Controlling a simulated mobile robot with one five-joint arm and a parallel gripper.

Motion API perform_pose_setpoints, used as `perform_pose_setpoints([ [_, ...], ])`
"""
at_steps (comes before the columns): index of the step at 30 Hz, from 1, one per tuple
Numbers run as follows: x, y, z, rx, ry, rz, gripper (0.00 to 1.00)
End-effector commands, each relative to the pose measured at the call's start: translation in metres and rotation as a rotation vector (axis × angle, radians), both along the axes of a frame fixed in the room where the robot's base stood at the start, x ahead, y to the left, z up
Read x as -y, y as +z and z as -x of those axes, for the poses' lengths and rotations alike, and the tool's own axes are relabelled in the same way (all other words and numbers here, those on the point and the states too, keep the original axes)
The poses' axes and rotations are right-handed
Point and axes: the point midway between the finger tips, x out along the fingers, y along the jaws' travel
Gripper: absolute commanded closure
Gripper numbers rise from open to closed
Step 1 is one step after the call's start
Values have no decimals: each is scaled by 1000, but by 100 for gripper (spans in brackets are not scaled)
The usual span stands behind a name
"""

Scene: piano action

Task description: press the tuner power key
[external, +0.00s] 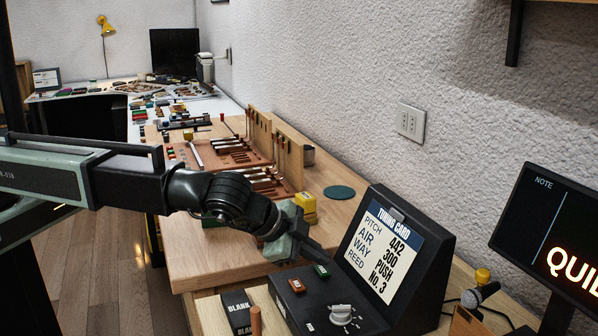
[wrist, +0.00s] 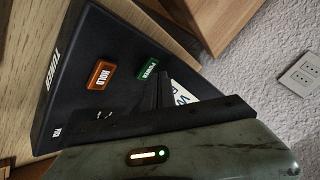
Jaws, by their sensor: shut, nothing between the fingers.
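The black tuner (external: 345,310) sits on the bench at lower right, with a sloped tuning card (external: 384,250) and a dial. On its flat top are an orange-red HOLD key (external: 297,286) and a green key (external: 321,271). The wrist view shows the HOLD key (wrist: 101,75) and the green key (wrist: 147,68), whose small label looks like POWER. My gripper (external: 322,250) is shut and empty, near and above the green key. In the wrist view its dark fingertips (wrist: 163,88) appear just beside the green key; I cannot tell whether they touch.
The tuner's upright card panel stands right beside my gripper. A box marked BLANK (external: 238,311) lies left of the tuner. A monitor (external: 560,240) stands at right. The wall has an outlet (external: 411,122).

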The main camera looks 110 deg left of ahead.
Motion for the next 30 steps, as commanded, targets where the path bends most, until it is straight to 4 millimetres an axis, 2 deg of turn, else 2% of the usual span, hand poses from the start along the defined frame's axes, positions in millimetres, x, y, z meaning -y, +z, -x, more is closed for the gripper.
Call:
perform_pose_setpoints([
  [5,0,6,0,0,0,0,100],
  [19,0,61,0,0,0,0,100],
  [30,0,60,0,0,0,0,100],
])
